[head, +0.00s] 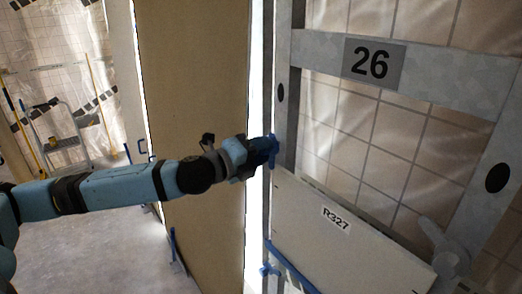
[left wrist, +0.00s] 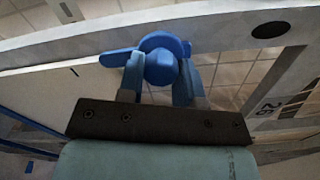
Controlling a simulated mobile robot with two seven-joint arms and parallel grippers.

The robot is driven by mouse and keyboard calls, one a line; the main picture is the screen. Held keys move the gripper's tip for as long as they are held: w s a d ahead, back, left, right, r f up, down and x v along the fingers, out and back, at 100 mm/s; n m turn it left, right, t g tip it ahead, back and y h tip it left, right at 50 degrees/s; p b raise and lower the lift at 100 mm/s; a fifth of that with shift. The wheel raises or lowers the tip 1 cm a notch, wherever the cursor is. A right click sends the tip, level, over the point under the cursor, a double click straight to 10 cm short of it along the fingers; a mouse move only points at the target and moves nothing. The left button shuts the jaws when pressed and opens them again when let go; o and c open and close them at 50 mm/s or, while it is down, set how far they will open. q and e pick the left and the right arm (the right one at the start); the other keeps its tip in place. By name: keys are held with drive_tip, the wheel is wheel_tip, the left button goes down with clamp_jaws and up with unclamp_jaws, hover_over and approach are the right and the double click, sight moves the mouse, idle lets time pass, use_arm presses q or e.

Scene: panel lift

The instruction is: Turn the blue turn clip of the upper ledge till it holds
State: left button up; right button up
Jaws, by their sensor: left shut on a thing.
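The blue turn clip (left wrist: 160,62) shows in the left wrist view as a round hub with a flat arm pointing left, against the grey frame. In the head view only a little blue of the clip (head: 274,150) shows past my gripper, at the left upright. My left gripper (head: 262,150) is shut on the clip's hub; in the left wrist view its blue fingers (left wrist: 160,85) stand on both sides of it. The white panel R327 (head: 325,240) leans in the frame just below and right of the clip. My right gripper is in neither view.
The grey frame (head: 420,75) carries a sign 26 (head: 374,63). A grey lever-like piece (head: 445,250) sits at its right side. A blue strip (head: 290,265) runs along the panel's lower left. A tan board (head: 200,130) stands behind my left arm.

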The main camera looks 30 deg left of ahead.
use_arm(q)
drive_tip(key=o, duration=0.9)
drive_tip(key=shift+o, duration=0.2)
drive_tip(key=v, duration=1.3)
drive_tip(key=shift+s, duration=0.4)
drive_tip(key=shift+a, duration=0.1)
